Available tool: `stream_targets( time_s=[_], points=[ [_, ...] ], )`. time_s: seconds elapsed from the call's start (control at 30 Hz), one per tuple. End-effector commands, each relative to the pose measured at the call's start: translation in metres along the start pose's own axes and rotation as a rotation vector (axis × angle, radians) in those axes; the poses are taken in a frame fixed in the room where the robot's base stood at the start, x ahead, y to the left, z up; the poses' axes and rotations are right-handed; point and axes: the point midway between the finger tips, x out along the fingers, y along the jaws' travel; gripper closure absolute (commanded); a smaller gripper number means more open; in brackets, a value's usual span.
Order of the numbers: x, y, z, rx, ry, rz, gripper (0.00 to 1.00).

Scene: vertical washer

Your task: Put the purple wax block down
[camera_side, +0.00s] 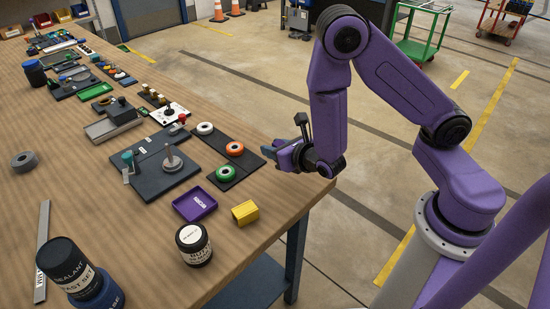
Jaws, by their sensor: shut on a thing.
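My gripper (277,153) is at the right edge of the wooden bench, pointing left, above the bench top. It is shut on what looks like the purple wax block (287,161). The block is small here and partly hidden by the fingers, and its purple is close to my arm's colour. A shallow purple tray (195,205) with a white label lies on the bench, below and left of my gripper. It looks empty.
A yellow block (245,212) and a black labelled jar (194,245) stand near the tray. A dark board with white, orange and green rings (233,149) lies left of my gripper. A dark fixture with an upright post (172,160) stands further left. Bare bench lies left of the tray.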

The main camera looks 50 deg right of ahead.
Motion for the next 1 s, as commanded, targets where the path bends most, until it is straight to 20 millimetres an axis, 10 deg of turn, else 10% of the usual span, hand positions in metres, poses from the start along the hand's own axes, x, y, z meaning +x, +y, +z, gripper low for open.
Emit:
stream_targets(
  time_s=[0.73,1.0],
  points=[
    [-0.017,0.003,0.043,-0.001,0.0,0.001,1.0],
    [-0.012,0.065,0.053,-0.007,-0.003,0.029,1.0]
  ],
)
